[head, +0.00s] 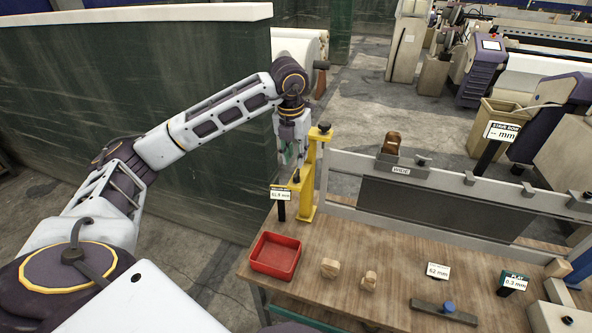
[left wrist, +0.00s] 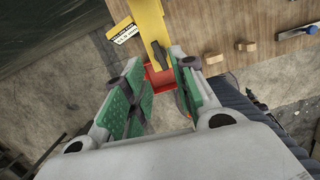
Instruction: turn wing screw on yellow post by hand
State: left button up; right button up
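The yellow post (head: 307,178) stands at the left end of the workbench. It also shows in the left wrist view (left wrist: 148,18). A dark knob (head: 324,127) sits on its top arm, and a small dark part (head: 296,177) shows lower on its left side. In the left wrist view a dark wing screw (left wrist: 160,54) lies against the post, just beyond the fingertips. My left gripper (head: 288,158) is beside the post's left side, pointing down. In the left wrist view its green-padded fingers (left wrist: 158,85) are apart, with nothing between them. My right gripper is in no view.
A sign reading about 51.9 mm (head: 280,195) stands at the post's foot. A red tray (head: 258,262), wooden blocks (head: 330,268) and a dark bar with a blue knob (head: 444,312) are on the bench. A long framed panel (head: 440,205) runs right from the post. A green wall (head: 215,190) is behind my arm.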

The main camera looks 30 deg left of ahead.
aim_at(296, 174)
pick_arm(q)
jog(key=shift+w+f+b, duration=0.2)
jog(key=shift+f+b, duration=0.45)
jog(key=shift+f, duration=0.5)
jog(key=shift+w+f+b, duration=0.15)
jog(key=shift+f+b, duration=0.45)
jog(key=shift+f, duration=0.85)
jog(key=shift+w+a+f+b, duration=0.1)
jog(key=shift+f+b, duration=0.4)
jog(key=shift+f, duration=0.2)
grip_shut()
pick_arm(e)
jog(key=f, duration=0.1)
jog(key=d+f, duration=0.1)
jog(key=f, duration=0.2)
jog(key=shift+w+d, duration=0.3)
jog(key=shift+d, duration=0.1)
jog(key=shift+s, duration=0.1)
